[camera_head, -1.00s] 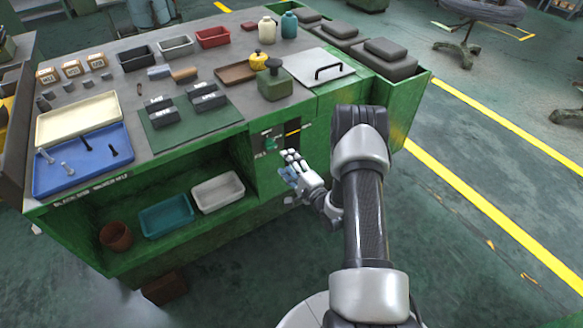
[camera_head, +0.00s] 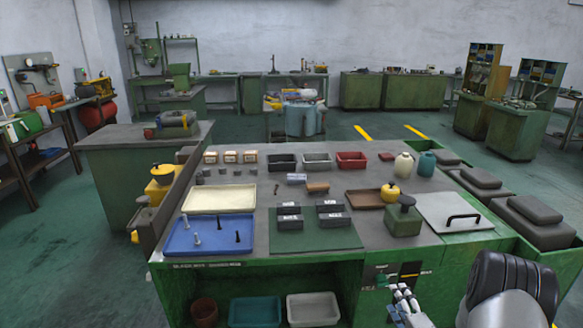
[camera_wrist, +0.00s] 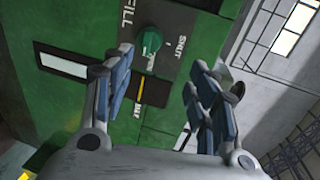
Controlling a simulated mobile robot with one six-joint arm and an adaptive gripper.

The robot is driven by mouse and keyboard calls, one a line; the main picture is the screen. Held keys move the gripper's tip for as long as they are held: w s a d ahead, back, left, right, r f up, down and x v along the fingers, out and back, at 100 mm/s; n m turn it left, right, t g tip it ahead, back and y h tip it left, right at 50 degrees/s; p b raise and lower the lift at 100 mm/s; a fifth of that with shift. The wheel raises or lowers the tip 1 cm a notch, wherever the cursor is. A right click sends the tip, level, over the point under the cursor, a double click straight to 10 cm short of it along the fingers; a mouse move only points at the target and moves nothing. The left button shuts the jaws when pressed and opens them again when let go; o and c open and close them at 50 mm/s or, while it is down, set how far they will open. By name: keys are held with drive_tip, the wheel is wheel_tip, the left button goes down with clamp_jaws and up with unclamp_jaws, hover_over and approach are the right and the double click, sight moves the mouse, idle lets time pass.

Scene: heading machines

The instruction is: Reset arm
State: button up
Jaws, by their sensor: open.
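My gripper (camera_head: 404,303) is at the bottom right of the head view, in front of the green workbench (camera_head: 258,285), near the panel on its front face. In the wrist view, my gripper (camera_wrist: 158,100) is open, with its two blue-padded fingers apart and nothing between them. Beyond the fingers, the panel (camera_wrist: 185,50) has a round green knob (camera_wrist: 150,41) between the letters "FILL" and "SHUT". The knob also shows in the head view (camera_head: 381,278), close to my fingers. The fingertips look apart from it.
The bench top holds a blue tray (camera_head: 181,240) with bolts, a cream tray (camera_head: 219,192), small bins, a green mat (camera_head: 320,244), bottles and a lidded green container (camera_head: 403,221). Dark grey blocks (camera_head: 537,214) stand at the right. Open floor (camera_head: 50,240) lies at the left.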

wheel_tip(320, 180, up, 13)
drive_tip(key=w+a+n+g+h, duration=0.2)
drive_tip(key=a+n+g, duration=0.1)
drive_tip(key=n, duration=0.3)
drive_tip(key=s+a+r+n+g, duration=0.35)
drive_tip(key=s+r, duration=0.25)
drive_tip(key=r, duration=0.2)
drive_tip(key=s+a+r+n+g, duration=0.1)
drive_tip(key=s+a, duration=0.3)
drive_tip(key=s, duration=0.6)
drive_tip(key=s+a+r+n+g+y, duration=0.1)
drive_tip(key=s+a+n, duration=0.3)
drive_tip(key=s, duration=0.6)
drive_tip(key=s+a+r+n+g, duration=0.3)
drive_tip(key=s+a, duration=0.2)
drive_tip(key=s, duration=0.6)
drive_tip(key=shift+a+r, duration=0.35)
drive_tip(key=shift+a, duration=0.05)
drive_tip(key=shift+w, duration=0.1)
